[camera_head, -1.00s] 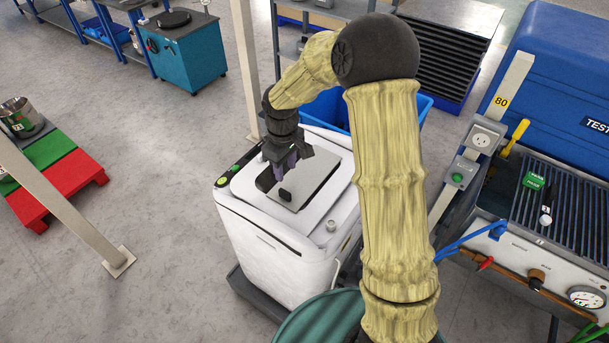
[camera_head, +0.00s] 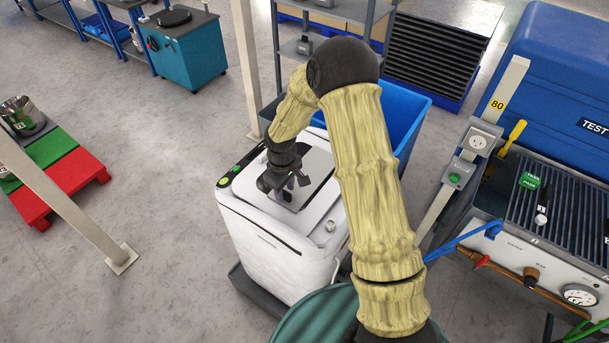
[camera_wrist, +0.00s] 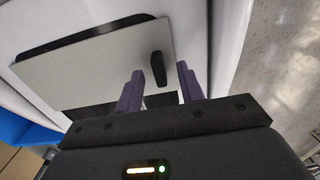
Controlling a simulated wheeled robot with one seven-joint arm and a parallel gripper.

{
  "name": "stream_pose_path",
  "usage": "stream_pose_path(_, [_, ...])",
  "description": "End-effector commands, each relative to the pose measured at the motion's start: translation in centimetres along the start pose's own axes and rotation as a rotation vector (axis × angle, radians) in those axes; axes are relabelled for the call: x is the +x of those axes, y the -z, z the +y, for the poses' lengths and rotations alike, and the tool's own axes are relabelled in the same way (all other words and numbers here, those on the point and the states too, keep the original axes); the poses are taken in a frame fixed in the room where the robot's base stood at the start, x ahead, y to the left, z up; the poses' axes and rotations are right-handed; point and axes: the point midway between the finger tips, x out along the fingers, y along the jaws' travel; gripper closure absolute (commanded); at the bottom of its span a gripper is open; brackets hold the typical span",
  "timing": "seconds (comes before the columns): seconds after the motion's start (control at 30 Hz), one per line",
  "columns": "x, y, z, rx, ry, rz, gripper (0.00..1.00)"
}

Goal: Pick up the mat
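No thing in view is clearly a mat. A thin light-grey flat panel (camera_head: 316,172) lies on top of the white bin-like unit (camera_head: 265,250), partly over a dark opening. In the wrist view the panel (camera_wrist: 95,62) carries a small black upright handle (camera_wrist: 157,68). My gripper (camera_head: 284,190) is low over the panel. In the wrist view its two purple fingers are apart, and the handle shows between and just beyond their tips (camera_wrist: 161,70). I cannot tell whether the fingers touch it. In the head view my gripper hides the handle.
A blue open bin (camera_head: 405,115) stands behind the white unit. A beige post (camera_head: 247,70) rises at its back left. A test bench (camera_head: 520,235) with hoses is at right. A red and green pallet (camera_head: 65,180) is at left. Grey floor (camera_head: 165,170) between is clear.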

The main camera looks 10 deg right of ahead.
Motion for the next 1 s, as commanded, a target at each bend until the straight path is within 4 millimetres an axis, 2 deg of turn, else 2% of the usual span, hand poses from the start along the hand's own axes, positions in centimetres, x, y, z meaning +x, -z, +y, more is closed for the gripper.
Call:
stream_pose_path(0.2, [1.9, 0.0, 0.1, 0.000, 0.000, -0.001, 0.62])
stream_pose_path(0.7, [1.9, 0.0, 0.1, 0.000, -0.001, 0.001, 0.62])
stream_pose_path(0.77, [1.9, 0.0, 0.1, 0.001, -0.001, 0.001, 0.70])
stream_pose_path(0.9, [1.9, 0.0, 0.1, 0.001, -0.001, 0.001, 0.97])
stream_pose_path(1.0, [1.9, 0.0, 0.1, 0.000, -0.001, 0.001, 1.00])
